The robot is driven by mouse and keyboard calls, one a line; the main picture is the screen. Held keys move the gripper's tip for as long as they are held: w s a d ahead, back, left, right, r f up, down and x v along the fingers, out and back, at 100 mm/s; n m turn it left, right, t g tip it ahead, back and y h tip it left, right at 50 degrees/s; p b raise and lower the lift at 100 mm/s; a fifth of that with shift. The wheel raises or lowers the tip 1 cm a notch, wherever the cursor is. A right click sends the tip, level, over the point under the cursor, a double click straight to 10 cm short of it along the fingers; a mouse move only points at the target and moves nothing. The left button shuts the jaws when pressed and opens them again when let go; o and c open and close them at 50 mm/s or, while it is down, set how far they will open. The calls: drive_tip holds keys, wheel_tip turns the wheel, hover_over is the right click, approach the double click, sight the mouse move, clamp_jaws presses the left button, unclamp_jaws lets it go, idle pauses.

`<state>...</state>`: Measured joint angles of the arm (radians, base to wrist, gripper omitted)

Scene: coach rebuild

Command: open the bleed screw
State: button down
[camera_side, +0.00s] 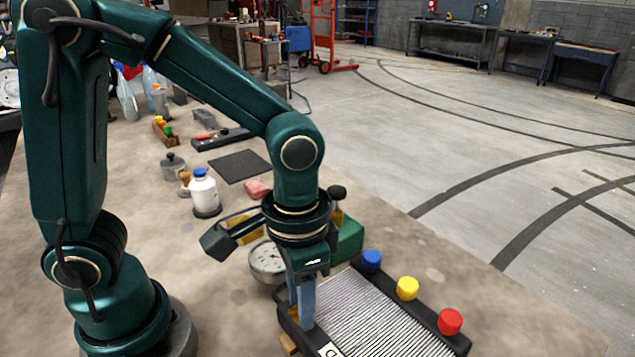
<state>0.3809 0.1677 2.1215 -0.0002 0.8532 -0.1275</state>
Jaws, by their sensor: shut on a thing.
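My gripper (303,305) points down at the near left end of a dark-framed radiator (385,320) with fine pale fins. Its bluish fingers are shut at the radiator's left end tank. What they grip, taken to be the bleed screw, is hidden between and behind them. Blue (371,260), yellow (407,288) and red (450,321) caps stand along the radiator's right side. Its near end runs out of the picture.
A round metal bowl (266,262) and a green block (348,240) stand close behind my gripper. A white bottle with a blue cap (204,193), a pink block (257,189) and a dark mat (240,166) lie farther back. The bench's right side is clear.

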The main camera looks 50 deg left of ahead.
drive_tip(key=shift+n, duration=1)
drive_tip(key=c, duration=0.6)
unclamp_jaws()
drive_tip(key=shift+r, duration=2.6)
